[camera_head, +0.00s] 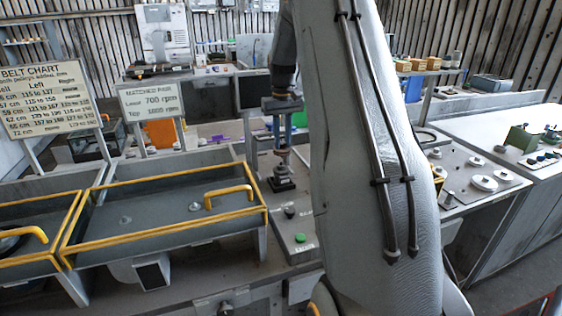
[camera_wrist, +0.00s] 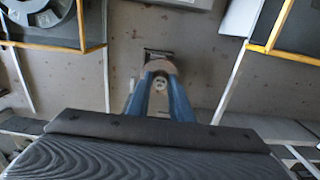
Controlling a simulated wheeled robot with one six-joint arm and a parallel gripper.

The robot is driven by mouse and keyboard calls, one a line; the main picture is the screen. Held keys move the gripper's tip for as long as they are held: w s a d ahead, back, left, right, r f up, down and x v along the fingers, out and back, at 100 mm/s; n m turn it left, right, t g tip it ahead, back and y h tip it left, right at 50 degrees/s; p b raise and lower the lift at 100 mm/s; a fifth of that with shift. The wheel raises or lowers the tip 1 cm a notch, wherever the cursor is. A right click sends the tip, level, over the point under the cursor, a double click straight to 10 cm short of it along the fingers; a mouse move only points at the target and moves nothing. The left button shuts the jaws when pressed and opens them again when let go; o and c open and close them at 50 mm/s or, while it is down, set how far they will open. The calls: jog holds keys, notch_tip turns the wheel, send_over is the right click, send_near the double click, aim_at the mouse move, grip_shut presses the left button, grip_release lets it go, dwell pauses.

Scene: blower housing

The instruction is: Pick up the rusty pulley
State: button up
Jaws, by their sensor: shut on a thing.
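My gripper (camera_wrist: 160,77) reaches down with its two blue fingers closed on the rusty pulley (camera_wrist: 159,65), a small brown-grey disc at the fingertips in the wrist view. In the head view my gripper (camera_head: 283,143) points down beside the tray, and the pulley shows as a small brownish piece (camera_head: 282,152) at its tips. A small dark block (camera_head: 281,184) stands on the bench right below. I cannot tell whether the pulley still touches anything under it. The fingers hide part of the pulley.
A grey yellow-rimmed tray (camera_head: 165,225) with a yellow handle lies left of my gripper. A second yellow-rimmed tray (camera_head: 35,262) is farther left. Signs, the belt chart (camera_head: 45,98) and a matched pair sign (camera_head: 152,101), stand behind the trays.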

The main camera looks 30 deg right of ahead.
jog(key=s+a+r+p, duration=0.1)
jog(key=s+a+p, duration=0.1)
jog(key=s, duration=0.3)
jog(key=shift+s+a+r+p, duration=0.2)
jog(key=shift+s+a+p, duration=0.15)
jog(key=shift+p, duration=0.1)
